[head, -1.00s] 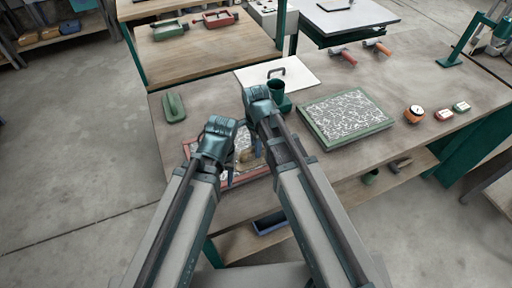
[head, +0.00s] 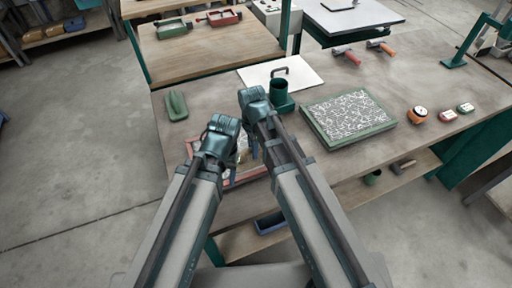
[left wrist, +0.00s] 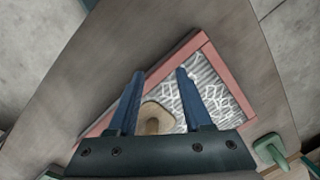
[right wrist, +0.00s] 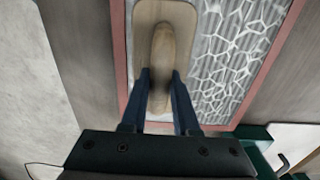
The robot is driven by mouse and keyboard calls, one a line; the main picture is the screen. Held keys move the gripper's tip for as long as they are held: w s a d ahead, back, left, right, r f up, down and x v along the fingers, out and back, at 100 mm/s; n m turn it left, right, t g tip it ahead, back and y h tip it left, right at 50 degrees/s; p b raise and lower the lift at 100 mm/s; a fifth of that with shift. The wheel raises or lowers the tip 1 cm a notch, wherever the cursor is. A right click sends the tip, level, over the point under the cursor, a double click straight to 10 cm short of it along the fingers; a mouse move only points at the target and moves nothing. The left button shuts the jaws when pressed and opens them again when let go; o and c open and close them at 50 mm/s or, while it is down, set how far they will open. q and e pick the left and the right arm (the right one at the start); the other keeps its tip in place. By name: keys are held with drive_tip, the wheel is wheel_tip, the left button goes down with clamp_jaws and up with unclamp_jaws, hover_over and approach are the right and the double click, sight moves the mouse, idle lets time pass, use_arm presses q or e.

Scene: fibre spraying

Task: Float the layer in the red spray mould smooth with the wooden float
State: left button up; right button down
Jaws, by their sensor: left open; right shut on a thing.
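The red spray mould (right wrist: 118,62) lies on the bench; in the head view its rim (head: 250,175) is partly hidden behind my arms. Its layer (right wrist: 232,52) is streaked grey with a white cell-like pattern. The wooden float (right wrist: 140,16) lies over the layer along the mould's left side in the right wrist view. My right gripper (right wrist: 160,76) is shut on the float's handle. My left gripper (left wrist: 160,74) is open and empty above the mould, and the float (left wrist: 165,122) shows between its fingers. I cannot tell its height above the layer.
A green mould (head: 318,128) with a white-patterned layer lies to the right. A green cup (head: 281,97) and a white board (head: 305,77) with a handle stand behind my grippers. A green tool (head: 176,106) lies at left. Small round and boxy items (head: 447,116) sit far right.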

use_arm(q)
drive_tip(key=shift+f, duration=0.1)
use_arm(e)
drive_tip(key=shift+s+a+f, duration=0.1)
drive_tip(key=shift+s+a, duration=0.2)
drive_tip(key=shift+a, duration=0.6)
drive_tip(key=shift+a, duration=0.1)
